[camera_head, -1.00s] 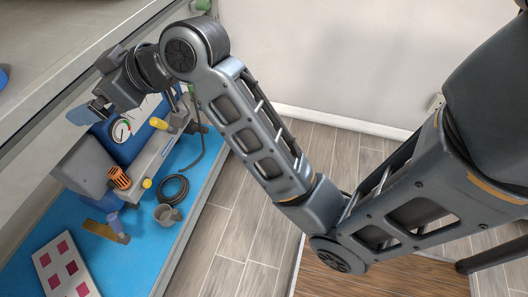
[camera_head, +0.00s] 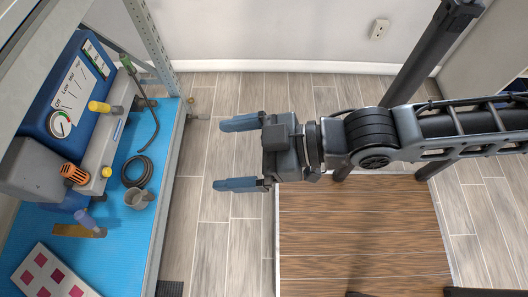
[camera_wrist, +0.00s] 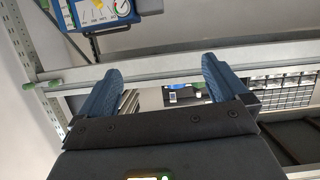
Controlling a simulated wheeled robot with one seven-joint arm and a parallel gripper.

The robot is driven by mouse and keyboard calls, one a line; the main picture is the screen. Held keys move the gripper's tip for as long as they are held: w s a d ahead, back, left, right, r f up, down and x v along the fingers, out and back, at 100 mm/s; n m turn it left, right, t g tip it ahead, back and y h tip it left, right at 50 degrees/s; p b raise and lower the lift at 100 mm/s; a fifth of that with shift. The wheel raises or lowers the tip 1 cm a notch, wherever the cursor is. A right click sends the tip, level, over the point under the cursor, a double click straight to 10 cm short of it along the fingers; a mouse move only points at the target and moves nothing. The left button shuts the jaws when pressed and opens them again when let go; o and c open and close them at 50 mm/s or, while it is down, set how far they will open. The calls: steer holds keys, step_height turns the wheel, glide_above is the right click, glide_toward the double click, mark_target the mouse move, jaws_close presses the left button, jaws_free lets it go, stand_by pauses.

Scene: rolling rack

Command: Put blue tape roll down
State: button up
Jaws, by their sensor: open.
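My gripper (camera_head: 228,155) is open and empty in the head view. Its two blue fingers point left, over the floor in front of the rack and apart from it. In the wrist view my gripper (camera_wrist: 160,68) shows both blue fingers spread wide with nothing between them. The rack's blue-matted shelf (camera_head: 95,262) is at left in the head view.
Floor between rack and gripper is clear.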

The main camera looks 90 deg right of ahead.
steer(key=s, duration=0.1)
steer(key=s+a+r, duration=0.1)
steer(key=s, duration=0.1)
steer(key=s+a+r, duration=0.1)
steer(key=s, duration=0.1)
steer(key=shift+r, duration=0.15)
